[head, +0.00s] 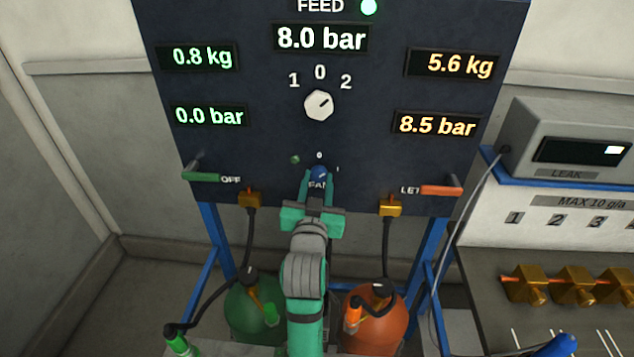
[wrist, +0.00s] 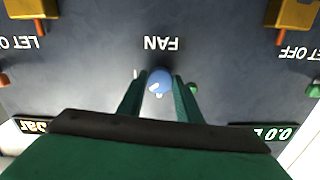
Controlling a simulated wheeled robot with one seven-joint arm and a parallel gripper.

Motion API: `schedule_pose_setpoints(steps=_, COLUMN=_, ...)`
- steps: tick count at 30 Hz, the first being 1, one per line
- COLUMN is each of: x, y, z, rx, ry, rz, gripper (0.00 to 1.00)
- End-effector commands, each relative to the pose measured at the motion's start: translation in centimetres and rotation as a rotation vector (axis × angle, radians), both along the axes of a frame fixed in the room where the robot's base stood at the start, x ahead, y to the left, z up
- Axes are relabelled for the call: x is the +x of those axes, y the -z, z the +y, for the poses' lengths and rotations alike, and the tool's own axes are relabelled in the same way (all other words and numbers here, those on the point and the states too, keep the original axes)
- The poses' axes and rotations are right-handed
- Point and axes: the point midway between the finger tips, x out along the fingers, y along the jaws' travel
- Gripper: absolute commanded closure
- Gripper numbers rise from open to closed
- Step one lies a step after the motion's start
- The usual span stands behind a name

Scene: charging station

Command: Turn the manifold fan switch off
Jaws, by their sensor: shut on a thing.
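The manifold fan switch is a blue knob (head: 319,174) low in the middle of the dark panel, under a "0" mark and beside a "1" mark. It also shows in the wrist view (wrist: 159,82), with the upside-down word FAN above it. My gripper (head: 317,180) reaches up to the panel, and its two green fingers are shut on the knob, one on each side; they also show in the wrist view (wrist: 160,92). The fingers partly hide the knob and the FAN label in the head view. Which mark the knob points at is hard to tell.
A green-handled valve (head: 202,176) is to the left and an orange-handled valve (head: 440,190) to the right. A white selector dial (head: 319,105) sits above. Green (head: 250,310) and orange (head: 380,318) cylinders stand below, beside my arm, with hoses. A leak tester (head: 570,140) is at right.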

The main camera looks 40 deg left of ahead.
Motion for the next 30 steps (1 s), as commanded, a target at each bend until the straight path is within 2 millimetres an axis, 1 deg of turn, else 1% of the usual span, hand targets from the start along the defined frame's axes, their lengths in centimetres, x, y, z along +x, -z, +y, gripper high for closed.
schedule_pose_setpoints(steps=1, x=0.16, y=-0.63, z=-0.41, rx=-0.029, ry=0.007, rz=-0.035, gripper=0.91)
schedule_pose_setpoints(steps=18, x=0.03, y=-0.84, z=-0.23, rx=-0.482, ry=0.007, rz=-0.316, gripper=0.91)
schedule_pose_setpoints(steps=24, x=-0.03, y=-0.87, z=-0.14, rx=-0.61, ry=0.006, rz=-0.395, gripper=0.91)
schedule_pose_setpoints(steps=30, x=-0.06, y=-0.87, z=-0.09, rx=-0.702, ry=0.005, rz=-0.451, gripper=0.91)
